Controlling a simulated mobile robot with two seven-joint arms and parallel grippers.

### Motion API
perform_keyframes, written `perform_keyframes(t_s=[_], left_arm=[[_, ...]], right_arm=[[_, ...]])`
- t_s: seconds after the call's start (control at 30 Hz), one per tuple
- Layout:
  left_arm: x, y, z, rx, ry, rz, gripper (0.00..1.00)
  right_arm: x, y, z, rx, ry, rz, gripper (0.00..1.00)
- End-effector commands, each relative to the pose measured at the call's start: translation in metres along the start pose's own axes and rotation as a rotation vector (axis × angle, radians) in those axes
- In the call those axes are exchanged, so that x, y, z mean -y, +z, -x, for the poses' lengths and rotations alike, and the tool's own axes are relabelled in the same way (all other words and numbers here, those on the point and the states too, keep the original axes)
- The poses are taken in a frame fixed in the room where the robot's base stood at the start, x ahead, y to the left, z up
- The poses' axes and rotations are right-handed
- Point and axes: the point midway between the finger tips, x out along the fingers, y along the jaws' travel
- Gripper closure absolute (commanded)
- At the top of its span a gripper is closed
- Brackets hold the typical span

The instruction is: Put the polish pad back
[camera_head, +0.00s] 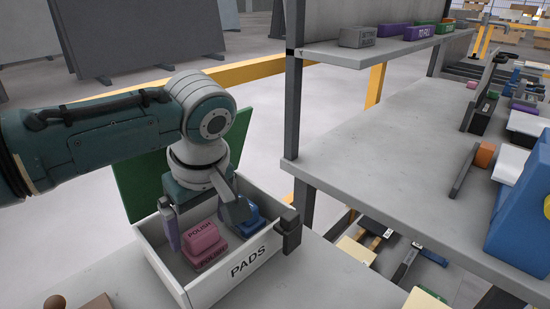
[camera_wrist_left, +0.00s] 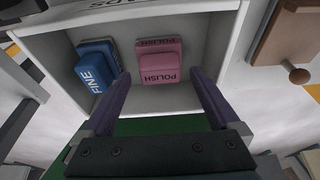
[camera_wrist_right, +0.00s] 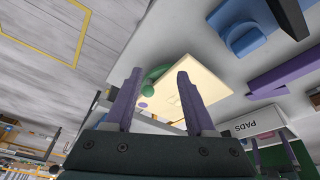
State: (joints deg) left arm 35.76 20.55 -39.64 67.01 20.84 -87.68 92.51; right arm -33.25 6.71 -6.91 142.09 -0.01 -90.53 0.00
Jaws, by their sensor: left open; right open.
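The white box marked PADS (camera_head: 249,264) stands open on the grey slab, its green lid (camera_head: 140,188) tilted up at the back. My left gripper (camera_head: 207,232) is open and reaches down into the box. In the left wrist view, its purple fingers (camera_wrist_left: 160,76) stand on either side of the upper pink pad, with small gaps. My right gripper (camera_wrist_right: 159,74) is open and empty, away from the box.
A grey shelf unit (camera_head: 370,160) stands right of the box, with a grey block (camera_head: 357,37) and other labelled blocks on top. A blue item (camera_head: 522,205) sits at far right. A brown piece with a round knob (camera_wrist_left: 299,75) lies near the box. A cream board (camera_wrist_right: 190,90) shows beyond my right gripper.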

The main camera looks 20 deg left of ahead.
Motion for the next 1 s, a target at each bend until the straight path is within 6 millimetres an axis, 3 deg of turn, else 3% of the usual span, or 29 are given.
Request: perform_keyframes(t_s=[0.4,0.63,0.73,0.83,1.0], left_arm=[[-0.001,-0.001,0.091,0.0,0.003,0.001,0.05],[0.001,0.004,0.111,0.007,0.004,-0.02,0.05],[0.009,0.024,0.103,0.041,0.03,-0.133,0.05],[0.027,0.06,0.09,0.098,0.097,-0.351,0.05],[0.077,0.111,0.082,0.132,0.269,-0.765,0.05]], right_arm=[[-0.001,-0.008,0.025,0.0,0.001,0.001,0.45],[-0.002,-0.008,0.027,0.001,0.004,0.004,0.45],[-0.002,-0.008,0.027,0.001,0.004,0.005,0.45],[-0.003,-0.008,0.026,0.0,0.005,0.005,0.45],[-0.003,-0.009,0.027,0.0,0.005,0.005,0.45]])
